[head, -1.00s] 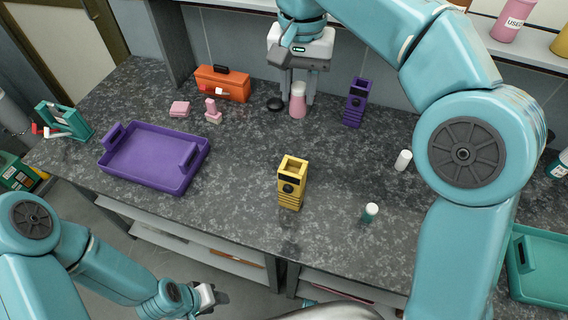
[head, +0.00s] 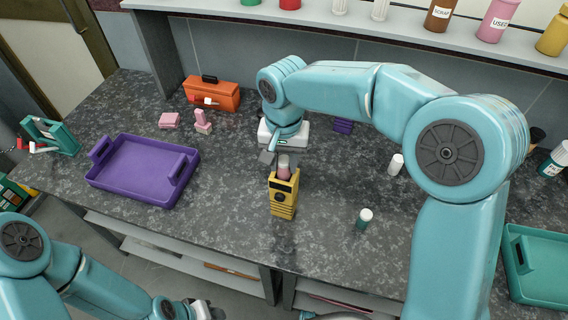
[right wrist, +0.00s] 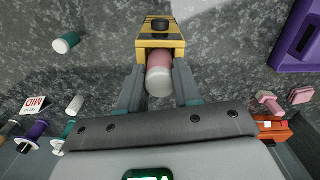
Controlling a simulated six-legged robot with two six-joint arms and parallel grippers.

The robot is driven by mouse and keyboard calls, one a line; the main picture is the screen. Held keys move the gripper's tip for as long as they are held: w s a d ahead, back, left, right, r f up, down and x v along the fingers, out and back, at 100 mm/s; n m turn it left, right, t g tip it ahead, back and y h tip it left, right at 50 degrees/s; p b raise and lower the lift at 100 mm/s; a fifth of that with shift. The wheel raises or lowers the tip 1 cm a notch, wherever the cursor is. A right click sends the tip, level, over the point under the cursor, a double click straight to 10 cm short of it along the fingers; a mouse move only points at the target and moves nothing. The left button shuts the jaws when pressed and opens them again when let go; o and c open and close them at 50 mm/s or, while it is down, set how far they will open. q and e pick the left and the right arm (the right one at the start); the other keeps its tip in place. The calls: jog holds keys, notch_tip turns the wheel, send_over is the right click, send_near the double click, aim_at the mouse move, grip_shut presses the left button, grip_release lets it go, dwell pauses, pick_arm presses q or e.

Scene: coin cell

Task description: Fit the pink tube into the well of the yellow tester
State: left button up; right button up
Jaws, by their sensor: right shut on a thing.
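The pink tube (head: 284,173) with a pale cap stands upright at the top of the yellow tester (head: 283,208). Its lower end is at the mouth of the tester's well; how deep it sits I cannot tell. In the right wrist view, the tube (right wrist: 159,68) is between the two fingers of my right gripper (right wrist: 160,88), which is shut on it. The yellow tester (right wrist: 160,26) shows just beyond it. My left gripper (head: 205,311) is low at the bottom left, away from the counter, and its jaws are unclear.
A purple tray (head: 136,186) lies at left, with an orange toolbox (head: 212,95) and pink pieces (head: 202,124) behind it. A white vial (head: 396,165) and a green vial (head: 363,219) stand right of the yellow tester.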

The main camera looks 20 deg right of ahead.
aim_at(284, 160)
jog(key=shift+f, duration=0.7)
jog(key=shift+f, duration=0.25)
jog(key=o, duration=1)
jog(key=shift+r, duration=0.1)
jog(key=shift+o, duration=0.2)
notch_tip(284, 160, up, 12)
jog(key=shift+r+p, duration=0.2)
jog(key=shift+p, duration=0.25)
